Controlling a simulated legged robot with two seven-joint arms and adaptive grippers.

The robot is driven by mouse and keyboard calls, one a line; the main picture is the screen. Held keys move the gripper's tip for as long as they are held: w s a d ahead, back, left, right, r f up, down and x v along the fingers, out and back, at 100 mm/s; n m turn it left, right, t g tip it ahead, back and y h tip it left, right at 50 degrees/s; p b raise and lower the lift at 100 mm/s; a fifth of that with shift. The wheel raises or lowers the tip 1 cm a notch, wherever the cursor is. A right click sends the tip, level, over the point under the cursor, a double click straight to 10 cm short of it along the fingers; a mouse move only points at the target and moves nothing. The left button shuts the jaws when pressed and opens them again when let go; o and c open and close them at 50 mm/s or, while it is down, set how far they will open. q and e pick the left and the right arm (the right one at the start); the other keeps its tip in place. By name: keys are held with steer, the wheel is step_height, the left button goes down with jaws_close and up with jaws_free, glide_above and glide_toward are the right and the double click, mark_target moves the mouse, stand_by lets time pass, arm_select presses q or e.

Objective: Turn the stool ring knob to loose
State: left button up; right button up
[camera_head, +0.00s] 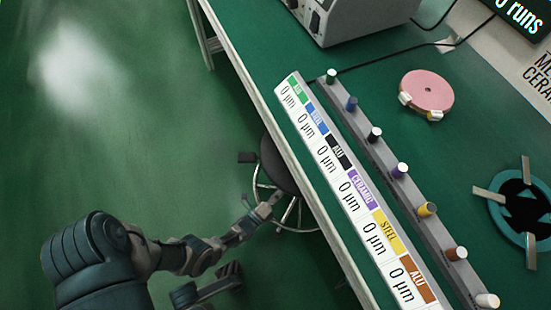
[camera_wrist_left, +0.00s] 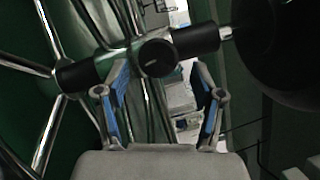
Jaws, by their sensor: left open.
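The stool has a dark round seat (camera_head: 279,166) partly under the bench edge, with a chrome foot ring (camera_head: 257,187) below it. In the left wrist view the black ring knob (camera_wrist_left: 158,57) faces me, with a short pale mark on its face. My left gripper (camera_head: 272,199) reaches the ring from the left. In the wrist view its blue-padded fingers (camera_wrist_left: 159,75) are open, one on each side of the knob and apart from it. The knob cannot be made out in the head view.
The green bench (camera_head: 262,62) runs diagonally above the stool, its front edge close to my left gripper. It carries a label strip (camera_head: 352,190), a rail of coloured pegs (camera_head: 388,180) and a pink disc (camera_head: 427,90). The green floor (camera_head: 130,130) at left is clear.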

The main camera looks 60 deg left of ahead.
arm_select(q)
steer(key=shift+v, duration=1.95)
steer(key=shift+d, duration=0.1)
